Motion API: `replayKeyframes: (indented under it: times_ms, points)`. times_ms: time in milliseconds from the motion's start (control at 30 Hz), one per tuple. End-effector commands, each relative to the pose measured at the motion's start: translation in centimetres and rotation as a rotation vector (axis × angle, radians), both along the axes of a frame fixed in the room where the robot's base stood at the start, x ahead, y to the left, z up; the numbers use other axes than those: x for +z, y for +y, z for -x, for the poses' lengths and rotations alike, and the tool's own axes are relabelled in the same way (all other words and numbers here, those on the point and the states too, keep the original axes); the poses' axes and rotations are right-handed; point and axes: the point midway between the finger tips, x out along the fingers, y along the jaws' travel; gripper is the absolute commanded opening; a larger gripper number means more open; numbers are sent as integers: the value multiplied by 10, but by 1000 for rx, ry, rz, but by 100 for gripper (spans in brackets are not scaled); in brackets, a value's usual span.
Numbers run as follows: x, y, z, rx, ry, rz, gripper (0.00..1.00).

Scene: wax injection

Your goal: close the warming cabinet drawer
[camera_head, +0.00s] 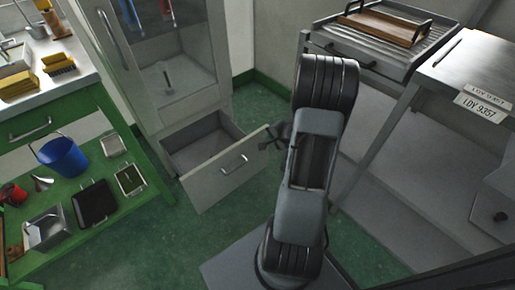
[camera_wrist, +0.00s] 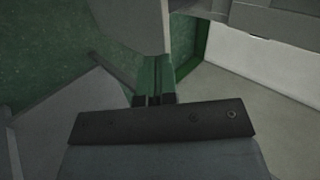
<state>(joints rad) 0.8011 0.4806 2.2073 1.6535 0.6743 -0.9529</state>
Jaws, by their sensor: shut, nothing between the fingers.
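The warming cabinet (camera_head: 172,62) stands at the back left with glass doors. Its bottom drawer (camera_head: 228,172) is pulled open, and its grey inside looks empty. The drawer front has a bar handle (camera_head: 234,164). My gripper (camera_head: 274,138) is at the right end of the drawer front, near its top corner. I cannot tell whether it touches the drawer. In the wrist view, the shut, empty fingers (camera_wrist: 155,99) are at the middle, below a pale panel (camera_wrist: 130,24) that may be the drawer front.
A green bench (camera_head: 92,98) with a blue bucket (camera_head: 62,157) and trays on its lower shelf stands at the left. A grey table (camera_head: 470,75) with a wooden tray (camera_head: 385,26) beside it is at the right. Green floor (camera_head: 145,232) is clear before the drawer.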

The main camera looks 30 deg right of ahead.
Motion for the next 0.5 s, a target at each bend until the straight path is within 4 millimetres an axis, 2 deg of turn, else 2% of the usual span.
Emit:
replayKeyframes:
  times_ms: [33,233,500]
  points:
    - [-20,-10,3,-39,2,-7,0]
    - [-45,-26,4,-107,4,-14,0]
    - [-77,-22,-28,-109,4,-16,0]
